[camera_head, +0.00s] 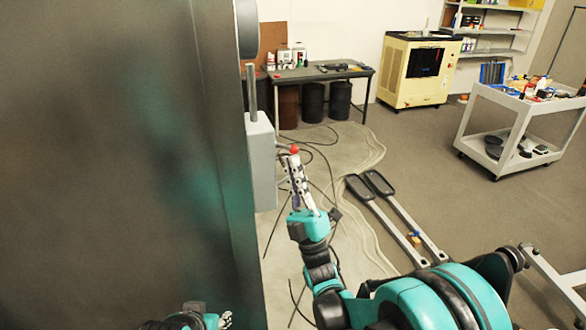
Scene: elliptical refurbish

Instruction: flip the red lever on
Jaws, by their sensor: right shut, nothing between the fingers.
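The red lever (294,150) shows only as a small red knob, just right of a grey box (260,165) on the side of a large dark cabinet. My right gripper (293,160) points up at it, its fingers shut and empty. The fingertips overlap the lower edge of the knob in the picture; I cannot tell whether they touch it. The lever's shaft is mostly hidden behind the fingers. My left gripper (225,319) is at the bottom edge, low beside the cabinet, mostly cut off and too small to read.
The dark cabinet (110,150) fills the left side. Cables (325,185) lie on the floor behind my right gripper. A workbench (320,72) stands at the back, a cream machine (420,70) beyond it, and a white cart (493,122) at the right.

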